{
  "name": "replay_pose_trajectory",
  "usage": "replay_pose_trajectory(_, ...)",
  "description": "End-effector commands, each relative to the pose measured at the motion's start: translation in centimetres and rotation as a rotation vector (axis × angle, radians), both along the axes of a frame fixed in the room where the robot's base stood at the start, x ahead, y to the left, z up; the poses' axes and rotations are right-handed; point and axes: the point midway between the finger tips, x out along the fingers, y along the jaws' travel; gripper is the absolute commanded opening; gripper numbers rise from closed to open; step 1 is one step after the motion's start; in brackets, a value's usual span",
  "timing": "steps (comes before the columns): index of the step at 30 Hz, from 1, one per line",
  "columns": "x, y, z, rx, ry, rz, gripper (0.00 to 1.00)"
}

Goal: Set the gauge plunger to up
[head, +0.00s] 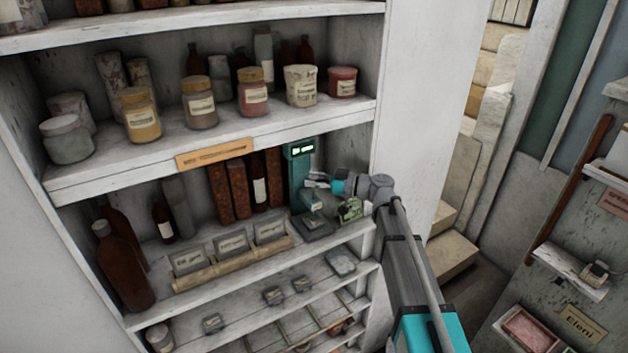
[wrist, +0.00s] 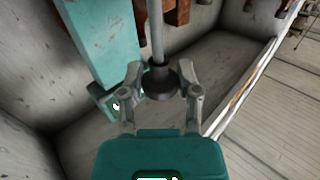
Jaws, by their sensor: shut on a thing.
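The gauge (head: 300,170) is a teal upright with a lit green display at its top, standing on a dark base (head: 314,226) at the right end of the middle shelf. In the wrist view its teal column (wrist: 103,42) is at upper left. The plunger (wrist: 157,35) is a grey rod with a dark collar (wrist: 158,80). My gripper (head: 317,182) is beside the column in the head view. In the wrist view my gripper (wrist: 161,84) is shut on the plunger at the collar. The fingers hide the plunger in the head view, so its height is unclear.
Brown books (head: 238,190) and bottles stand left of the gauge. Labelled boxes (head: 231,242) sit along the shelf front. A small green object (head: 350,209) is right of the gauge base. The shelf above (head: 215,150) holds several jars. The cabinet side wall (head: 425,110) is close right.

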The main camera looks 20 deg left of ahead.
Motion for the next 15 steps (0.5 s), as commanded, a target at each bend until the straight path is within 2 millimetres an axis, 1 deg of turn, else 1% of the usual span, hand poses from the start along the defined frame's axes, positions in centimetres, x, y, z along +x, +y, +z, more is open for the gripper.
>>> replay_pose_trajectory(1, 0.02, 0.05, 0.85, 0.001, 0.0, 0.0, 0.0)
replay_pose_trajectory(4, 0.03, 0.06, 1.49, 0.001, 0.0, 0.0, 0.0)
replay_pose_trajectory(8, 0.04, 0.06, 1.83, 0.003, 0.001, 0.0, 0.0)
replay_pose_trajectory(15, 0.11, 0.07, 1.82, 0.006, 0.002, -0.002, 0.0)
